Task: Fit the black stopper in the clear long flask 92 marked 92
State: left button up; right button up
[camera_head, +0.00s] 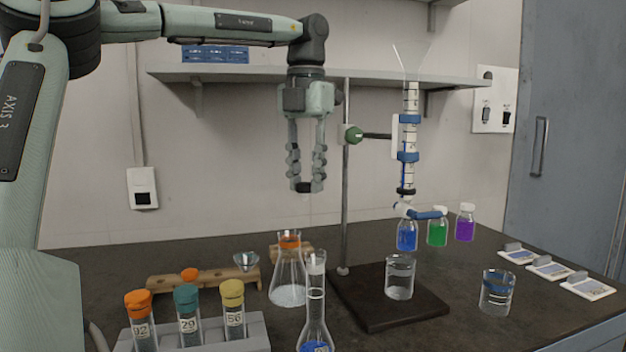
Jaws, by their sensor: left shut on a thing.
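My left gripper (307,187) hangs pointing down in front of the wall, below the shelf. It is shut on a small black piece, which looks like the black stopper (306,187); the fingertips partly cover it. A clear long-necked flask (317,290) stands upright at the bottom middle, well below the gripper and apart from it. Its base is cut off by the picture edge, and a blue patch shows there; I cannot read a 92 on it. My right gripper is not in view.
A conical flask (288,285) stands just behind the long flask. A rack (255,331) of capped tubes, one marked 92, is at the left. A stand (346,220) with a burette, a beaker (399,278) and coloured bottles (437,232) are to the right.

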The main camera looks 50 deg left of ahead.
pick_arm(q)
jog(key=shift+s+d+f+n, duration=0.35)
jog(key=shift+s+d+n, duration=0.45)
jog(key=shift+s+d, duration=0.85)
jog(key=shift+s+d+f+n, duration=0.3)
jog(key=shift+s+d+n, duration=0.75)
jog(key=shift+d, duration=1.05)
jog(key=shift+s+d+f+n, duration=0.35)
jog(key=shift+s+d+n, duration=0.2)
jog(key=shift+s+d, duration=1.2)
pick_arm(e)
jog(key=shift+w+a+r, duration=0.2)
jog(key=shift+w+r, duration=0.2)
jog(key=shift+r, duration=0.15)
pick_arm(q)
jog(key=shift+d+f, duration=0.15)
jog(key=shift+f, duration=0.05)
jog(key=shift+f, duration=0.2)
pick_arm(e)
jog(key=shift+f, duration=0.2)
pick_arm(q)
jog(key=shift+f+b, duration=0.55)
jog(key=shift+b, duration=0.05)
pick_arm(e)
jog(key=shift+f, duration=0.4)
pick_arm(q)
jog(key=shift+f, duration=0.4)
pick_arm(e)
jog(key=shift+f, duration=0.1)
